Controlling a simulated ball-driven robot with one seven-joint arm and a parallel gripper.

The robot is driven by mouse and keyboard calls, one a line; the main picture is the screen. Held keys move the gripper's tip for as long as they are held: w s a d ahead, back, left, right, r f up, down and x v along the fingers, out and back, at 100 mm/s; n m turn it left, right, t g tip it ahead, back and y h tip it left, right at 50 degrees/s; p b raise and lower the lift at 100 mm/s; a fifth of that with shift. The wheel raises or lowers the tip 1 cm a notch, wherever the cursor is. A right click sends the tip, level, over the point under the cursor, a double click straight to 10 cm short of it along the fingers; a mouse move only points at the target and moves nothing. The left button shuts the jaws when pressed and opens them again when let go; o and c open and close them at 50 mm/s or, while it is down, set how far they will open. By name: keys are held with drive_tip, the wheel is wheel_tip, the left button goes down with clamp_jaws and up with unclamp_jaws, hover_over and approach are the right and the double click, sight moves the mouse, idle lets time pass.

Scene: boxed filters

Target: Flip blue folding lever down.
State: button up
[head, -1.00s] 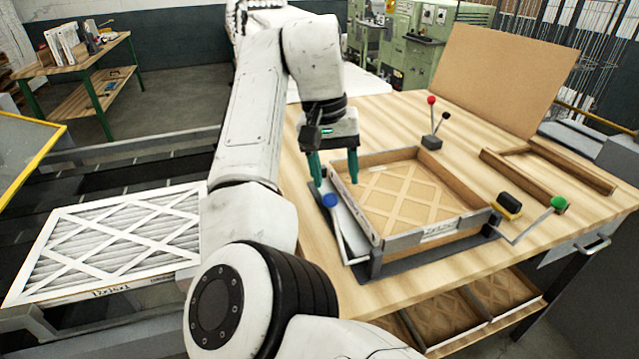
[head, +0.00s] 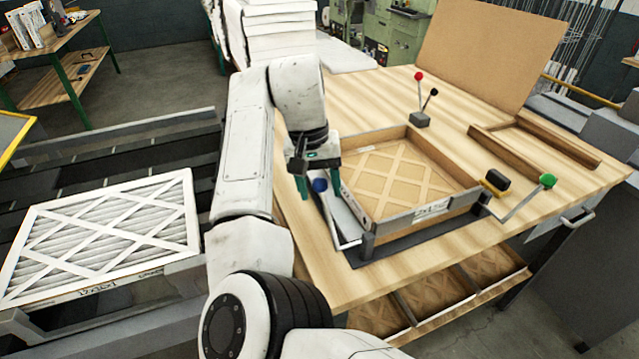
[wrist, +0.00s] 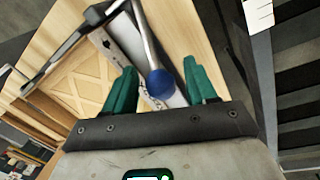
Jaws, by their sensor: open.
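The blue folding lever is a bent metal rod with a blue ball knob (head: 320,185), at the left side of the box fixture (head: 371,240). The knob also shows in the wrist view (wrist: 160,83), with its rod running up and away from it. My gripper (head: 320,190) is open, with green fingers. In the wrist view, the knob lies between the two fingers (wrist: 160,88), apart from both. In the head view, one finger stands left of the knob and the other is partly hidden. A box with a lattice face (head: 395,178) sits in the fixture.
A green-knobbed lever (head: 547,181) and a black and yellow block (head: 495,182) are at the fixture's right. A red and black lever unit (head: 420,118) stands behind it. A cardboard panel (head: 490,50) leans at the back. A white-framed filter (head: 105,235) lies on the left.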

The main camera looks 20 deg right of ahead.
drive_tip(key=shift+f, duration=0.25)
drive_tip(key=shift+c, duration=0.4)
clamp_jaws()
